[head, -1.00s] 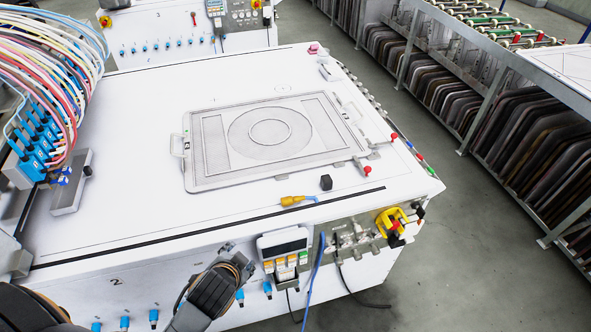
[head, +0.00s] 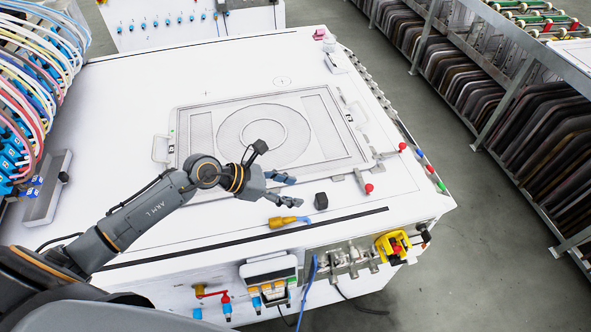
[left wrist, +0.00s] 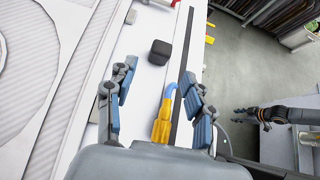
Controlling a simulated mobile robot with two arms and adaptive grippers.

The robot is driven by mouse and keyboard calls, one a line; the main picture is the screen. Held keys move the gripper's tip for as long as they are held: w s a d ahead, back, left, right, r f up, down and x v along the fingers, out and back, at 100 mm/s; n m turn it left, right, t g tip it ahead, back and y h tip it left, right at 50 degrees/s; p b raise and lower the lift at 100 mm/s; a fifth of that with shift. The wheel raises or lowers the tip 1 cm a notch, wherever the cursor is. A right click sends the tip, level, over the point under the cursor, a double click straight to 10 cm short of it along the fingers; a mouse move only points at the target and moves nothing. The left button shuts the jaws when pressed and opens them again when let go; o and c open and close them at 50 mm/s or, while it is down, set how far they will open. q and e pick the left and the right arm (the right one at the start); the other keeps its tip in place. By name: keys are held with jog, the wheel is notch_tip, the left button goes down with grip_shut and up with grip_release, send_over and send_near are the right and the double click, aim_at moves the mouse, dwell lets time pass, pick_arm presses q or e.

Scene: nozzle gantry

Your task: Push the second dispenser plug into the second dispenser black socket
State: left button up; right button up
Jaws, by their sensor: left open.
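The plug, yellow-orange with a blue tip (head: 288,221), lies on the white table top near its front edge. It also shows in the left wrist view (left wrist: 162,124), between my open fingers. The black socket (head: 321,200) is a small dark cube on the table just beyond the plug; in the left wrist view it stands ahead of the fingers (left wrist: 160,52). My left gripper (head: 297,191) is open and empty, above the table close to both; it also shows in the left wrist view (left wrist: 158,72). My right gripper (left wrist: 242,113) shows small at the right of the left wrist view, its fingers unclear.
A framed plate with rings (head: 190,180) lies behind the gripper. Red knobs (head: 369,188) stand to the right. A yellow device (head: 392,244) and a display unit (head: 268,269) are on the front side.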

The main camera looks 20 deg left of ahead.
aim_at(316, 201)
pick_arm(q)
jog(key=shift+w+a+f+y, duration=0.2)
jog(key=shift+a+f+y, duration=0.1)
jog(key=shift+a+f, duration=0.15)
jog(key=shift+s+d, duration=0.1)
jog(key=shift+s+d+f+b, duration=0.15)
jog(key=shift+s+d+b, duration=0.3)
jog(key=shift+d, duration=0.1)
jog(key=shift+b+x, duration=0.4)
jog(key=shift+x, duration=0.8)
jog(key=b+x, duration=0.2)
jog(key=x, duration=0.2)
jog(key=shift+w+a, duration=0.1)
jog(key=shift+w+d+f, duration=0.2)
jog(key=shift+d, duration=0.05)
jog(key=shift+w+d+f+b, duration=0.3)
jog(key=shift+d+f+b, duration=0.05)
jog(key=shift+b, duration=0.1)
jog(key=shift+d, duration=0.15)
pick_arm(e)
jog(key=shift+s+f, duration=1.25)
jog(key=shift+f, duration=1.1)
pick_arm(q)
grip_shut()
notch_tip(316, 201, up, 9)
jog(key=p, duration=0.7)
pick_arm(e)
notch_tip(316, 201, up, 7)
jog(key=shift+w, duration=0.4)
jog(key=shift+d, duration=0.1)
